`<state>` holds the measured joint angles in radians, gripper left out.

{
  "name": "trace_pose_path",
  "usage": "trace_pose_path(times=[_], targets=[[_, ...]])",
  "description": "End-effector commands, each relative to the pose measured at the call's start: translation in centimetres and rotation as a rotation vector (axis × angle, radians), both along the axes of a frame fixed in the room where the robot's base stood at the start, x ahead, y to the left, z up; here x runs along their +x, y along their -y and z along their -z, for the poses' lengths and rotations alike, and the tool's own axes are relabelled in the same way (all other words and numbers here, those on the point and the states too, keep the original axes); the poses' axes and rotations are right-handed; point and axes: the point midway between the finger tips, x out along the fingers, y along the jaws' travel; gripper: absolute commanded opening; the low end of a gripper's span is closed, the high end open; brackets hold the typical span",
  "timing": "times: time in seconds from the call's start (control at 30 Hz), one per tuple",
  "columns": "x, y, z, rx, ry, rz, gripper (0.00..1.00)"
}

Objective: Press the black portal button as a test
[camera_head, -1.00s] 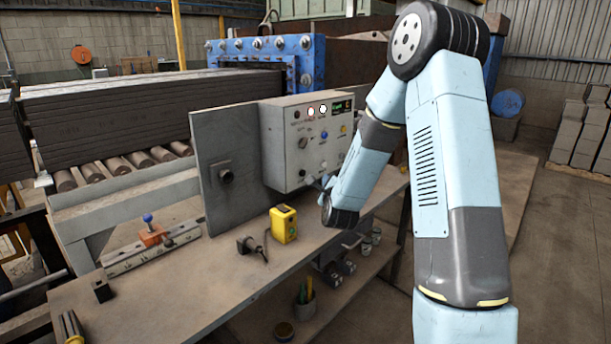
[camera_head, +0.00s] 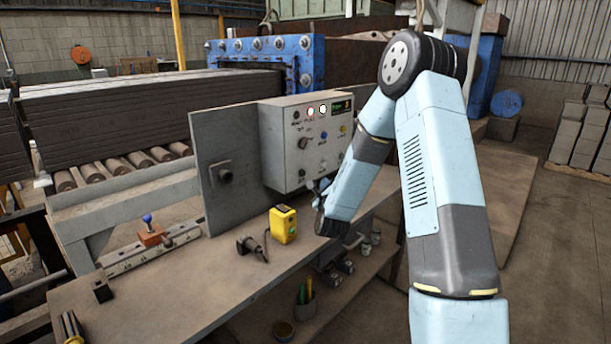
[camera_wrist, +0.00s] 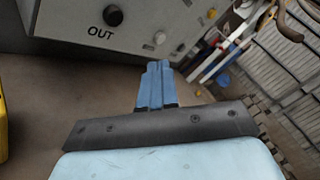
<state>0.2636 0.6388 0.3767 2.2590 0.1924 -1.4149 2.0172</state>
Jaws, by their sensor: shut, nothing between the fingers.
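The grey control box (camera_head: 300,145) stands on the bench, its front carrying small knobs, buttons and lamps. In the wrist view, a round black button (camera_wrist: 114,16) sits beside the word OUT on the box front (camera_wrist: 60,20). Another dark round part is cut off at the top edge. The labels in the head view are too small to read, so I cannot tell which is the portal button. My gripper (camera_wrist: 156,64) is shut and empty, its blue fingers pointing at the lower box front. In the head view my gripper (camera_head: 318,187) is close to the box's lower right; contact is unclear.
A yellow button box (camera_head: 284,224) and a dark plug-like part (camera_head: 250,246) stand on the bench (camera_head: 190,285) left of my gripper. A grey plate (camera_head: 222,175) stands left of the control box. The bench front is mostly clear.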

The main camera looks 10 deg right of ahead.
Motion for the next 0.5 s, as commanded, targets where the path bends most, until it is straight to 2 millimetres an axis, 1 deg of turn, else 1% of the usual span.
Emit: trace_pose_path(times=[0.2, 0.5], targets=[[2.2, -1.7, 0.1, 0.0, 0.0, -0.001, 0.0], [4.6, -3.4, 0.1, -0.001, -0.001, -0.001, 0.0]])
